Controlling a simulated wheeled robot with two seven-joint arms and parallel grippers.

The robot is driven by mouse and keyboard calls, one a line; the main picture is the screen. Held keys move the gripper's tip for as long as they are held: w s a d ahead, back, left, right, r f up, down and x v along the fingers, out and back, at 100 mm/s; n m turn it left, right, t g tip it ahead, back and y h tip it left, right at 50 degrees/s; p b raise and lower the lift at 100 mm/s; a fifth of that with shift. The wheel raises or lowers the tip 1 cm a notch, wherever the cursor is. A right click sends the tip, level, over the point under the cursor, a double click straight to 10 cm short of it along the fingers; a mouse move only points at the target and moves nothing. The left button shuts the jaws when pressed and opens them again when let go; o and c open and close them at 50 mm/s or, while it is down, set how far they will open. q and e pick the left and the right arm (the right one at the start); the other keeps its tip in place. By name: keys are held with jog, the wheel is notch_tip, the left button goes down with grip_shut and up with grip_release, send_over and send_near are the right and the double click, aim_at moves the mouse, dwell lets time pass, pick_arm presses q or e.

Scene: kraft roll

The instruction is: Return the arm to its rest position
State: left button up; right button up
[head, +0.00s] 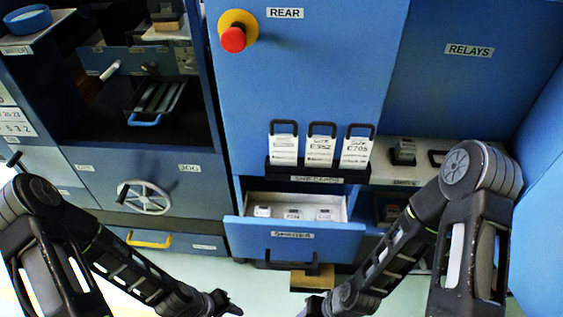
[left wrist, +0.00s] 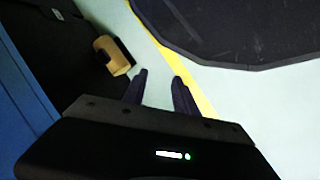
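My left arm comes in from the left in the head view, bent low in front of the cabinets. Its gripper (head: 226,303) is at the bottom of the view, near the floor in the picture. In the left wrist view the two dark fingers (left wrist: 161,90) stand apart with nothing between them, so it is open. My right arm comes in from the right and reaches down to the bottom middle. Its gripper (head: 312,307) is partly cut off by the lower edge, and its fingers are not clear.
An open drawer labelled SPARES (head: 292,238) juts out with small items in it. A handwheel (head: 146,197) and a yellow handle (head: 149,240) are at left. A tan block (head: 312,281) is below the drawer.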

pick_arm(q)
jog(key=s+d+r+m, duration=0.1)
jog(key=d+r+m, duration=0.1)
jog(key=d+m, duration=0.4)
notch_tip(320, 180, up, 16)
jog(key=d+n+p, duration=0.1)
jog(key=p, duration=1.4)
jog(key=shift+f+g+p, duration=0.2)
jog(key=shift+g+p, duration=0.1)
jog(key=shift+p, duration=0.1)
